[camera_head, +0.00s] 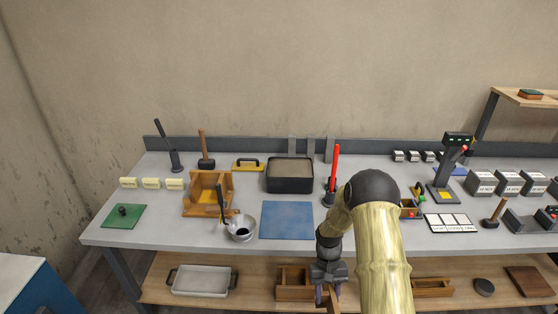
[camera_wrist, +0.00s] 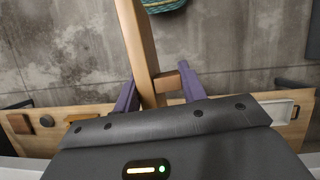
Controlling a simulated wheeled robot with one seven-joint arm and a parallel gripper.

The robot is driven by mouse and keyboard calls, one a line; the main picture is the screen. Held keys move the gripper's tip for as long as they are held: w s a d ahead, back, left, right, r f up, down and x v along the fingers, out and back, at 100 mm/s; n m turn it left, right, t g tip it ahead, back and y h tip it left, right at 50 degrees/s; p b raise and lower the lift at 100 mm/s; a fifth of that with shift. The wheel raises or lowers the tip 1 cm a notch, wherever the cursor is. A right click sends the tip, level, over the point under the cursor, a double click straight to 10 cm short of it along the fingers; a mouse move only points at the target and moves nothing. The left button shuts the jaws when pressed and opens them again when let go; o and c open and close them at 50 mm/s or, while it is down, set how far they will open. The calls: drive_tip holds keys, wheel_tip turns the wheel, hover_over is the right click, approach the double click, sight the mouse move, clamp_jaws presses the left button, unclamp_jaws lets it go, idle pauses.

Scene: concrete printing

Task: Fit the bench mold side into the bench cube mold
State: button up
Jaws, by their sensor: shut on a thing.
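My gripper (camera_head: 328,292) hangs in front of the bench's front edge, low at the bottom of the head view. Its purple fingers, also in the wrist view (camera_wrist: 160,92), are shut on a light-brown wooden piece, seemingly the bench mold side (camera_wrist: 138,45). In the wrist view it looks like a long narrow bar with a short block at its right; in the head view only a small part shows below the fingers. The bench cube mold seems to be the orange-brown wooden box (camera_head: 188,207) on the bench's left part, well left of my gripper and apart from it.
A steel bowl (camera_head: 241,229) with a dark-handled tool stands just right of the wooden box. A blue mat (camera_head: 286,220) lies clear beside it. A black tray (camera_head: 290,186) and a red-handled tool (camera_head: 335,165) stand behind. The lower shelf (camera_head: 255,279) holds wooden boxes and a tray (camera_head: 201,281).

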drive_tip(key=shift+d+f+m, duration=0.25)
drive_tip(key=shift+f+m, duration=0.1)
drive_tip(key=shift+m, duration=0.15)
drive_tip(key=shift+w, duration=0.1)
drive_tip(key=shift+f, duration=0.1)
drive_tip(key=w+x, duration=0.1)
drive_tip(key=x, duration=1.3)
drive_tip(key=shift+w+a+f, duration=0.15)
drive_tip(key=shift+w+f, duration=0.15)
drive_tip(key=shift+f, duration=0.05)
